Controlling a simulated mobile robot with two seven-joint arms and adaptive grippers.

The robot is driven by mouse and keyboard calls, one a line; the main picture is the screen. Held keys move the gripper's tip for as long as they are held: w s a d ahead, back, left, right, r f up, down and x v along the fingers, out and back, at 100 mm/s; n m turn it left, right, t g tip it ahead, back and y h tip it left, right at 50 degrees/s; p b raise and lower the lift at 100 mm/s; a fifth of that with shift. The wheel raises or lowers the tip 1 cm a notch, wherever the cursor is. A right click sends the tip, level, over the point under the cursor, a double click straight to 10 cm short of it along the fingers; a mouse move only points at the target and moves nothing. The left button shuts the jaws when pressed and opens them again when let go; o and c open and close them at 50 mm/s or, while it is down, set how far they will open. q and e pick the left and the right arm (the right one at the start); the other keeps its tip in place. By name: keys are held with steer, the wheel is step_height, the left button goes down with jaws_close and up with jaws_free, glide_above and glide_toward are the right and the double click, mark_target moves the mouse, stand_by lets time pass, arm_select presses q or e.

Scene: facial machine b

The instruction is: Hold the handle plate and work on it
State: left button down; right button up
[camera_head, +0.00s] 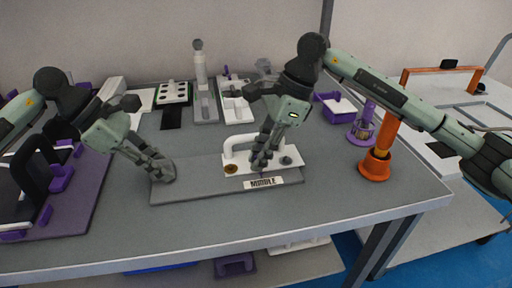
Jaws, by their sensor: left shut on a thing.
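The handle plate is a flat grey board (205,188) lying on the grey table. A white plate with a white bar handle (238,144) sits on its right half, with a brass-coloured round part (231,169) and a dark knob (287,160) on it. A white label reading "HANDLE" (263,183) is at its front edge. My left gripper (168,176) is shut on the board's left end. My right gripper (260,164) points down over the white plate, in front of the handle. Its fingertips look close together; I cannot tell whether they touch anything.
An orange bell-shaped stand (376,165) and a purple holder (362,132) stand to the right. White and grey fixtures (204,100) line the back. A purple mat (75,200) with black parts is at the left. The table front is clear.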

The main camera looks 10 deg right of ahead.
arm_select(q)
steer(key=shift+f, duration=0.1)
arm_select(e)
steer(key=shift+r, duration=2.5)
arm_select(q)
steer(key=c, duration=1.4)
jaws_free()
steer(key=shift+o, duration=0.2)
steer(key=v, duration=1.2)
arm_select(e)
steer(key=shift+f, duration=0.1)
